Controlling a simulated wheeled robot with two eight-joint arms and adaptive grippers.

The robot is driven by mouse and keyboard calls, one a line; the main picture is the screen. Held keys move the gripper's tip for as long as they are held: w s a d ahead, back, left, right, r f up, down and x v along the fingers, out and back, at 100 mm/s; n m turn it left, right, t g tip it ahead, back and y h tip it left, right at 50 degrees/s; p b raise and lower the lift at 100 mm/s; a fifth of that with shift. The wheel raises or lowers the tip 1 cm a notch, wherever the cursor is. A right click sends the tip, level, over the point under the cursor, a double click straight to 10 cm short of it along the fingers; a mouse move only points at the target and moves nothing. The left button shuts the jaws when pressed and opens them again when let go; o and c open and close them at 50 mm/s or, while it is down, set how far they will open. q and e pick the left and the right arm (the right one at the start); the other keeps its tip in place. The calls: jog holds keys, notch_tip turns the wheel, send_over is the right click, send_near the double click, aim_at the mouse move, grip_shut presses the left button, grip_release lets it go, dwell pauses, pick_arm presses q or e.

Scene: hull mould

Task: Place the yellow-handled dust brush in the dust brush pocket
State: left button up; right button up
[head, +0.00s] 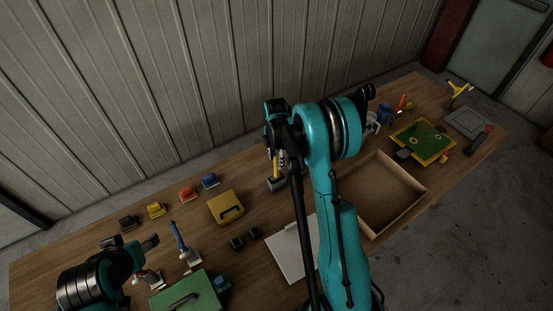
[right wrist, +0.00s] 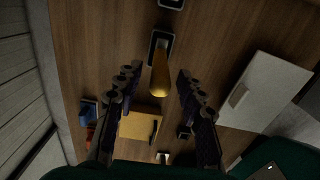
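The yellow-handled dust brush (head: 276,168) stands upright at the back middle of the table, its lower end at a dark grey block (head: 275,184). In the right wrist view the yellow handle (right wrist: 160,76) points toward the camera from a dark, pale-rimmed rectangle (right wrist: 159,46). I cannot tell whether this is the brush head or a pocket. My right gripper (right wrist: 158,76) is open, its fingers on either side of the handle with gaps; my arm partly hides it in the head view.
A yellow case (head: 226,208), a green case (head: 186,297) and a pale flat panel (head: 290,252) lie nearby. Small coloured blocks line the back left. A shallow wooden tray (head: 418,203) is right of my right arm. A corrugated wall (head: 150,90) rises behind the table.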

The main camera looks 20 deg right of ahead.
jog(key=s+a+r+m+t, duration=0.1)
jog(key=s+a+r+m, duration=0.15)
jog(key=r, duration=0.75)
jog(key=s+a+r+m+t, duration=0.1)
jog(key=s+r+m, duration=0.2)
jog(key=r, duration=0.6)
jog(key=s+a+r+m+t, duration=0.1)
jog(key=s+a+m+t, duration=0.1)
jog(key=s+m, duration=0.5)
jog(key=s+a+r+m+t, duration=0.1)
jog(key=s+a+m+t, duration=0.2)
jog(key=s, duration=0.8)
jog(key=a+m, duration=0.2)
jog(key=m, duration=0.2)
jog(key=shift+s+a+r+p, duration=0.2)
jog(key=shift+s+r+p, duration=0.05)
jog(key=shift+p, duration=0.15)
jog(key=shift+s, duration=0.1)
